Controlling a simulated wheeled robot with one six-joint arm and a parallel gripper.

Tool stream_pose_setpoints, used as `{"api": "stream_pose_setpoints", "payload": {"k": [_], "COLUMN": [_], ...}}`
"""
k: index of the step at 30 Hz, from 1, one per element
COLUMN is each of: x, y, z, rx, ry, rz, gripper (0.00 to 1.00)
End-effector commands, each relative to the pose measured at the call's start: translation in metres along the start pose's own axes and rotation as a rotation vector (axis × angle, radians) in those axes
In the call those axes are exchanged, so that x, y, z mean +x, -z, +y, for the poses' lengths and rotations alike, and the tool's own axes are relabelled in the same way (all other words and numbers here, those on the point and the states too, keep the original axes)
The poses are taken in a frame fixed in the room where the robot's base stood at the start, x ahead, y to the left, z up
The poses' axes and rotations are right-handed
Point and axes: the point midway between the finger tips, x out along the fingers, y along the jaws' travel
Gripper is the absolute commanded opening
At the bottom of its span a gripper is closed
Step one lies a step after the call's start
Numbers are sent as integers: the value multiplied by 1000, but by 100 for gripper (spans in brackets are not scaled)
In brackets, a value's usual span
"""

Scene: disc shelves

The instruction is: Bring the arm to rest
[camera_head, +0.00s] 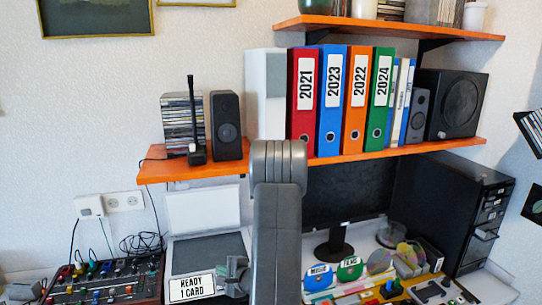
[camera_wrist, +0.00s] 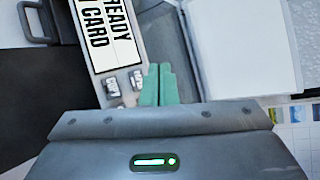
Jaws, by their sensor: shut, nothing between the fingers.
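My gripper's two green fingers (camera_wrist: 159,84) are pressed together in the wrist view, with nothing between them. Part of my gripper (camera_head: 236,270) shows in the head view, low and beside my grey arm, just right of the READY 1 CARD label. That label (camera_head: 192,288) is white with black print; it also shows in the wrist view (camera_wrist: 107,32), left of the fingertips. My raised arm hides part of the desk and shelf.
An orange shelf (camera_head: 163,171) holds coloured binders, speakers and a disc stack. Below are a monitor (camera_head: 345,190), a black tower (camera_head: 462,205), a mixer (camera_head: 105,283) and an open white-lidded box (camera_head: 203,207). Discs and small tools crowd the desk at right.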

Motion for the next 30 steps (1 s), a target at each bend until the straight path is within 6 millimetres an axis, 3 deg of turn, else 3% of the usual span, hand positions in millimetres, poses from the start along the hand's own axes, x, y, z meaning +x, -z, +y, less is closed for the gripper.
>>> {"api": "stream_pose_setpoints", "payload": {"k": [14,19,23,24,30], "x": [6,-12,8,3,1], "y": [5,-9,6,2,0], "z": [8,-11,8,0,-2], "rx": [-3,-2,2,3,3], "ry": [1,3,-3,-3,-3], "rz": [0,1,0,0,-2], "gripper": [0,0,0,0,0]}}
